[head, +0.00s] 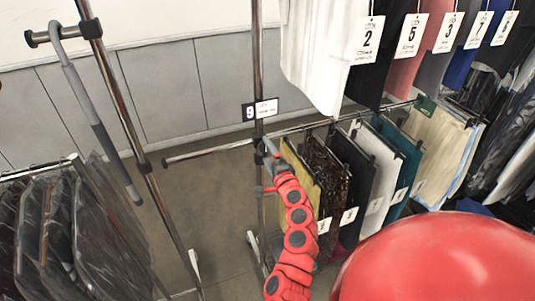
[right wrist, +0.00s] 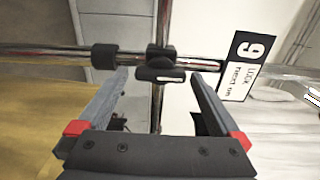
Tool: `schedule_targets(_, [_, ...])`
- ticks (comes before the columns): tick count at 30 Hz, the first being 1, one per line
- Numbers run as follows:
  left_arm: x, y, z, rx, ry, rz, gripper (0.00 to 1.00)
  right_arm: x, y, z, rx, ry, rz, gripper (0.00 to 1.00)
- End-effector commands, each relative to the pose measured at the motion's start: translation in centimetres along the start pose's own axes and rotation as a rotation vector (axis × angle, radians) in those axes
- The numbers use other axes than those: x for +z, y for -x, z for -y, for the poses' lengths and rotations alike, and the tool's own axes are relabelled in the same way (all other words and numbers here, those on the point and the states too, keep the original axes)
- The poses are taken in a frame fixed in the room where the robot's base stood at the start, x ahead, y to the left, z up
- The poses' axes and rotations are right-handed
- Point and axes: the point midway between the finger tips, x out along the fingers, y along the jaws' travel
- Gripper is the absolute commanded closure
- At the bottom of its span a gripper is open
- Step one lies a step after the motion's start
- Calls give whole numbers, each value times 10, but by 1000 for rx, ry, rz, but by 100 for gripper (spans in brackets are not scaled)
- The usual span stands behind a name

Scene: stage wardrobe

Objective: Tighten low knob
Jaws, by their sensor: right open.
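The low knob is a small dark knob (right wrist: 160,75) on a black clamp, where the chrome post (right wrist: 205,64) crosses the low rail (right wrist: 160,112) in the right wrist view. In that view my right gripper (right wrist: 160,84) is open, its grey fingers on either side of the knob; I cannot tell whether they touch it. In the head view my red right arm reaches up to this crossing, and its gripper (head: 268,150) partly hides the knob. My left gripper is not in view.
A number 9 tag (head: 262,109) hangs on the post just above the crossing. A mustard garment (head: 300,180) and several others hang close on the right. White trousers (head: 322,60) hang higher. A grey hooked cane (head: 88,110) hangs at left. The floor (head: 215,200) between the racks is clear.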

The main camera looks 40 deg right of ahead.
Motion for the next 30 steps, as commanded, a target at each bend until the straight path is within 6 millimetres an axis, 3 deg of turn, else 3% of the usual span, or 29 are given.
schedule_targets(5, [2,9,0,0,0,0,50,-1,21,-2,-2,1,-2,0])
schedule_targets(19, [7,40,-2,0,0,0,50,-1,115,-5,1,-1,-5,0])
schedule_targets(23, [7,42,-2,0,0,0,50,-1,143,-4,3,-1,-4,0])
schedule_targets(24, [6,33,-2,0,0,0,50,-2,149,2,5,0,-6,0])
schedule_targets(30, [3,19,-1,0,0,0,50,-1,167,1,5,-1,-2,0])
